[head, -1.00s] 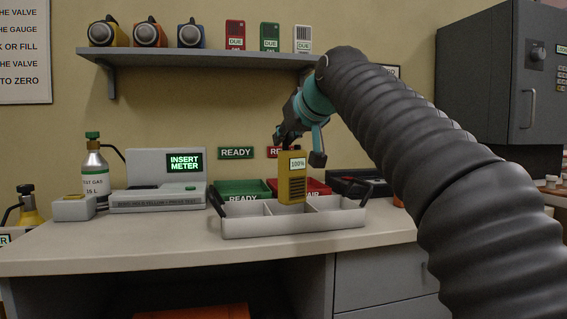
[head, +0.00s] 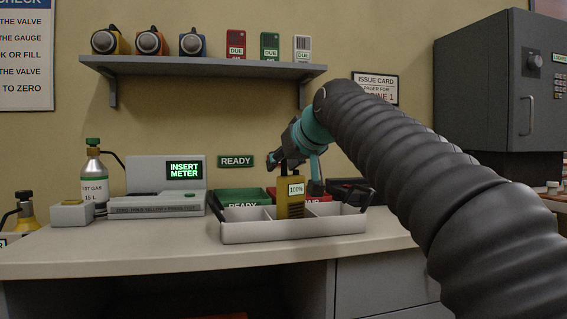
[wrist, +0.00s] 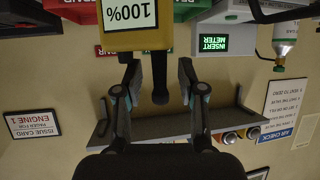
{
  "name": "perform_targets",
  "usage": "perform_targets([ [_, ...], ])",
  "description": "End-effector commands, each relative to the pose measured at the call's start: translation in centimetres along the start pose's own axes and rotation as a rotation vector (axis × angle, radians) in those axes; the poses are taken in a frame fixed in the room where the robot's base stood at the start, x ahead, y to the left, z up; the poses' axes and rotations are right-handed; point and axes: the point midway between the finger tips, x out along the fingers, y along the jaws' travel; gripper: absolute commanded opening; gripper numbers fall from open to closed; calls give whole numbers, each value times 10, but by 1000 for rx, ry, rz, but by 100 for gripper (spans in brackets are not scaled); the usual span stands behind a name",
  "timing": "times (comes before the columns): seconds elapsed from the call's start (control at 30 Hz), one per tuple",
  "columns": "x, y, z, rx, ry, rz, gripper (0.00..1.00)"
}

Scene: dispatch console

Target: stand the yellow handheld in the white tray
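The yellow handheld (head: 291,200) stands upright in the white tray (head: 292,231), apparently in its middle compartment. Its bottom is hidden behind the tray's front wall, so contact with the floor cannot be seen. Its "100%" label faces the head camera. In the upside-down wrist view the handheld (wrist: 151,37) shows close up, with its dark antenna pointing between my fingers. My gripper (wrist: 158,66) is open, with a finger on either side of the antenna and a gap on both sides. In the head view my gripper (head: 298,175) is just above the handheld.
A green bin (head: 240,196) and a red bin stand behind the tray. The meter station (head: 155,204) and a gas cylinder (head: 94,177) are to the left. A shelf (head: 200,69) with several devices hangs above. The counter in front of the tray is clear.

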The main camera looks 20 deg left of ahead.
Motion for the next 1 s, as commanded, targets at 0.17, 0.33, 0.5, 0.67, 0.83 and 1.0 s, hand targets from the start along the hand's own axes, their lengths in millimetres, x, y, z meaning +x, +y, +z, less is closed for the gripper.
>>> perform_targets([
  [0.17,0,0,0,0,0,0,40],
  [0.33,-7,0,-3,0,2,1,40],
  [0.5,-35,0,-4,0,4,1,40],
  [0.67,-68,0,-3,0,3,1,40],
  [0.83,-98,0,-3,0,2,1,40],
  [1.0,-116,0,-3,1,1,1,40],
])
